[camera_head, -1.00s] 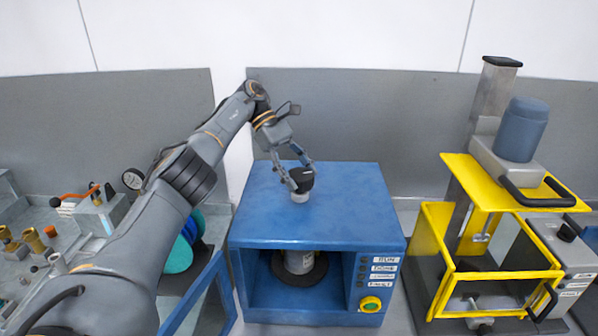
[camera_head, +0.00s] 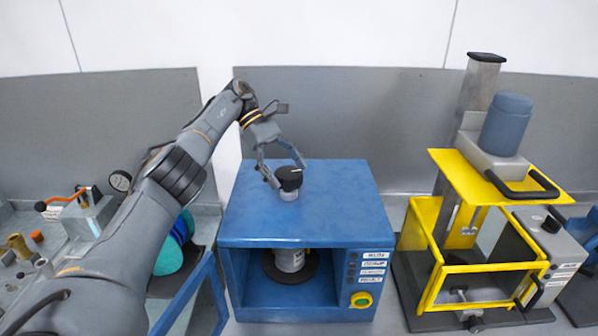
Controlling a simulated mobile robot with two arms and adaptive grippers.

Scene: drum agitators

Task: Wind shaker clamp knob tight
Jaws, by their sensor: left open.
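The black clamp knob (camera_head: 289,177) sits on a short light-grey collar on top of the blue shaker cabinet (camera_head: 330,210). A pale line shows on the knob's top. My left gripper (camera_head: 288,174) is open at the knob, with one finger on its left side and the other at its back right. I cannot tell whether the fingers touch it. Inside the cabinet's open front, a light-grey can (camera_head: 290,260) stands on a dark round plate (camera_head: 308,274). The can's top is hidden by the cabinet roof. My right gripper is not in view.
The cabinet's blue door (camera_head: 188,297) stands open at the left. A green button on a yellow surround (camera_head: 361,300) is at the front's lower right. A yellow-framed machine (camera_head: 437,235) stands to the right. A bench with brass fittings (camera_head: 17,243) is at far left.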

